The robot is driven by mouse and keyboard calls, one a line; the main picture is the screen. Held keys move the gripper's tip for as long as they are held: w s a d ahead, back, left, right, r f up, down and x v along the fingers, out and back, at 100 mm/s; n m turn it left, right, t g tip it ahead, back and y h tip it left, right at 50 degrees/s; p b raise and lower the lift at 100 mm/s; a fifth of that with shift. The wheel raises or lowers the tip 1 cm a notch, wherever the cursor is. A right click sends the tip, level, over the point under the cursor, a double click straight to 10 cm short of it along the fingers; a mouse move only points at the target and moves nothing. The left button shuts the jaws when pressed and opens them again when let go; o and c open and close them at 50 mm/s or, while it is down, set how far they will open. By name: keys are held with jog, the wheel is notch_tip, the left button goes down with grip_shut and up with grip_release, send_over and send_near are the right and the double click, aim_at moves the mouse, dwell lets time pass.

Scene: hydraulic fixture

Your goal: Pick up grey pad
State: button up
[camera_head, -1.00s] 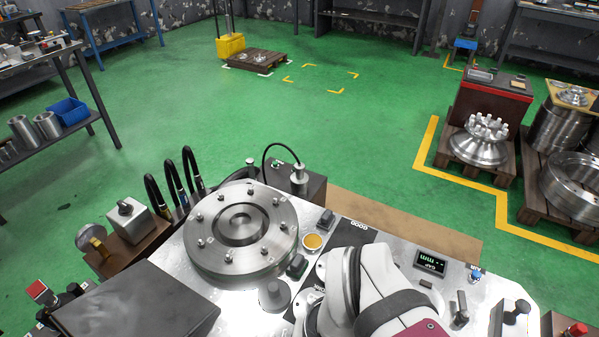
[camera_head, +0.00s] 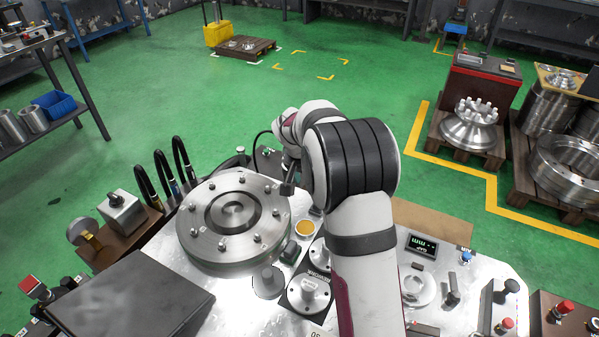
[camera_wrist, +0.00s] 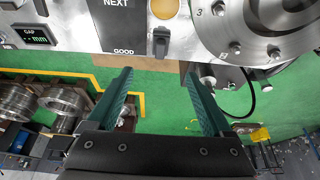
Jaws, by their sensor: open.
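A small dark grey block (camera_wrist: 161,42) sits on the metal plate next to the yellow disc, in the wrist view. A similar dark grey block (camera_head: 290,252) stands beside the large flange in the head view, and a flat grey round piece with a knob (camera_head: 268,281) lies closer. I cannot tell which of these is the grey pad. My gripper (camera_wrist: 158,75) is open and empty, its teal fingers apart and pointing at the plate's far edge and the floor beyond. In the head view my arm hides most of the gripper.
The large bolted flange (camera_head: 233,216) stands left of the yellow disc (camera_head: 305,228). A dark box (camera_head: 130,308) is at the front left. A gap display (camera_head: 421,246) and knobs fill the right side.

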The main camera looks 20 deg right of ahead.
jog(key=x, duration=1.5)
jog(key=shift+w, duration=0.15)
grip_shut()
